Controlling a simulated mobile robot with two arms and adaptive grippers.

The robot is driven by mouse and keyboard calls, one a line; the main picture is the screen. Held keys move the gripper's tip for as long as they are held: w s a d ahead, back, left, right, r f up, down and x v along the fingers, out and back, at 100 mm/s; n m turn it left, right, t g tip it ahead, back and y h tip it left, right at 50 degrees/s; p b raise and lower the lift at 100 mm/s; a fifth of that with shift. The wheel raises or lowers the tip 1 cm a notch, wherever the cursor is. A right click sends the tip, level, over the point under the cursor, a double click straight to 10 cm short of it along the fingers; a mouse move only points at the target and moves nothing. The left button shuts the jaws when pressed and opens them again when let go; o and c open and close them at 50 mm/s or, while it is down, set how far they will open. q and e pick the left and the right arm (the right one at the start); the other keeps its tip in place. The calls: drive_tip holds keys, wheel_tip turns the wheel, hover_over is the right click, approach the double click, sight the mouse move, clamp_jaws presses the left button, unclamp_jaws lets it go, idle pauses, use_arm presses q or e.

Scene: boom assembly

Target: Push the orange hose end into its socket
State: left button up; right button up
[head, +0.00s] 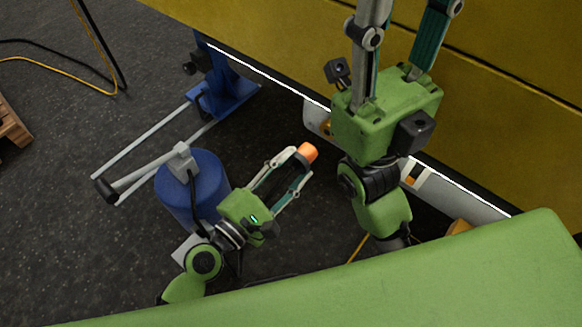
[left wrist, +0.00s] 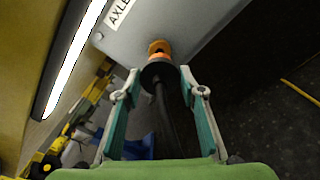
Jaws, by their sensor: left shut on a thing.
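My left gripper (head: 298,165) is shut on the hose end, near the middle of the head view. The orange hose end (head: 308,151) sticks out past the fingertips, towards the grey axle panel. In the left wrist view, the fingers hold its dark collar, with the black hose (left wrist: 170,112) trailing back between them. The brass socket (left wrist: 158,46) is on the grey panel, directly in line beyond the orange tip. In the head view a small gap shows between the tip and the socket (head: 327,128). My right gripper's fingers run off the top edge, so its tips are hidden.
The grey panel (left wrist: 150,25) carries an "AXLE" label (left wrist: 118,12). A yellow machine body (head: 260,35) is behind. A blue cylinder (head: 190,185) and blue stand (head: 228,90) with grey bars are left of my left arm. A yellow-black hose lies on the floor.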

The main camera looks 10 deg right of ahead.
sight(310, 150)
use_arm(q)
drive_tip(key=shift+p+x, duration=0.35)
drive_tip(key=shift+x, duration=2.3)
drive_tip(key=shift+w+d+r, duration=0.1)
drive_tip(key=shift+w+d, duration=0.25)
drive_tip(key=shift+d, duration=0.05)
drive_tip(key=o, duration=1.1)
drive_tip(key=v, duration=1.2)
